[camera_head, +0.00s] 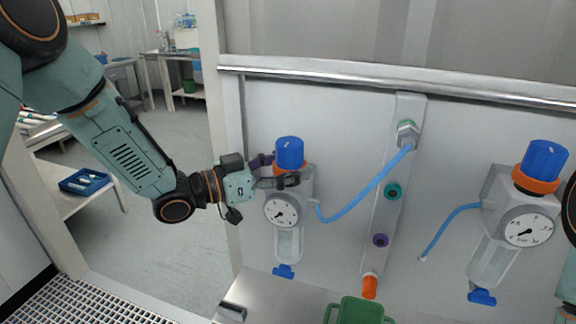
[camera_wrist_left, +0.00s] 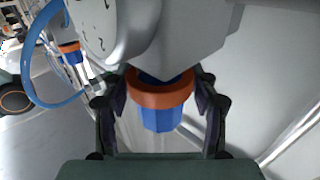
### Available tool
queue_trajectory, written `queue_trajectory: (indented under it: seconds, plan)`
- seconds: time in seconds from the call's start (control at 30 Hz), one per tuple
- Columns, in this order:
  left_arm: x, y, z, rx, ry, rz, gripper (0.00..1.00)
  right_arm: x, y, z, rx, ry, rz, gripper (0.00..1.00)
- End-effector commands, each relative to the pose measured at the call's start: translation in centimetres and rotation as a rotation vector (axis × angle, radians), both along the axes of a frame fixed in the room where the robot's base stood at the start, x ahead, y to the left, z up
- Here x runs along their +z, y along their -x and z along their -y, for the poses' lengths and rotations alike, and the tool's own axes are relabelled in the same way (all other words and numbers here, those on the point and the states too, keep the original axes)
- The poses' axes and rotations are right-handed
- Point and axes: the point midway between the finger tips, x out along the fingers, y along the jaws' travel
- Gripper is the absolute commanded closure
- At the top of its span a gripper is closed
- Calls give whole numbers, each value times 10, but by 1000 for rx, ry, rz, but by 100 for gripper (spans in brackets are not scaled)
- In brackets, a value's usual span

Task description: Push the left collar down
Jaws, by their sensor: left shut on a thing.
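The left regulator has a blue knob (camera_head: 289,150) on top, a round gauge (camera_head: 281,211) and a clear bowl (camera_head: 288,245) below. Its orange collar is mostly hidden behind my left gripper (camera_head: 277,171) in the head view. In the left wrist view the orange collar (camera_wrist_left: 160,94) rings the base of the blue knob (camera_wrist_left: 161,119), which appears upside down. My left gripper (camera_wrist_left: 160,100) is shut on the collar, one dark finger on each side. My right gripper is not in view.
A second regulator with a blue knob (camera_head: 545,160) and orange collar (camera_head: 536,178) is at the right. A blue hose (camera_head: 365,190) runs to a vertical manifold (camera_head: 407,110). A green container (camera_head: 360,312) stands below. A metal rail (camera_head: 400,84) crosses above.

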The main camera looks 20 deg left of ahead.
Motion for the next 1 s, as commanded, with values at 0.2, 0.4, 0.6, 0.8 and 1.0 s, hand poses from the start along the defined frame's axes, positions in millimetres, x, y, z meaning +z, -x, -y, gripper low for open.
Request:
queue_trajectory:
  seconds: [0.2, 0.4, 0.6, 0.8, 1.0]
  plan:
    - [-1, -1, 0, 2, -3, -1, 67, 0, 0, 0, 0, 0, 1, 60]
    - [0, 0, 0, 1, -2, -1, 84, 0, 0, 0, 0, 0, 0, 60]
    - [0, 0, 0, 1, -2, -1, 98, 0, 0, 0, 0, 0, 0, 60]
    - [-13, 0, 0, 1, -3, -3, 98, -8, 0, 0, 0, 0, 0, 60]
    - [-16, 0, 0, 1, -4, -4, 98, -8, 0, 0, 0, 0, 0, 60]
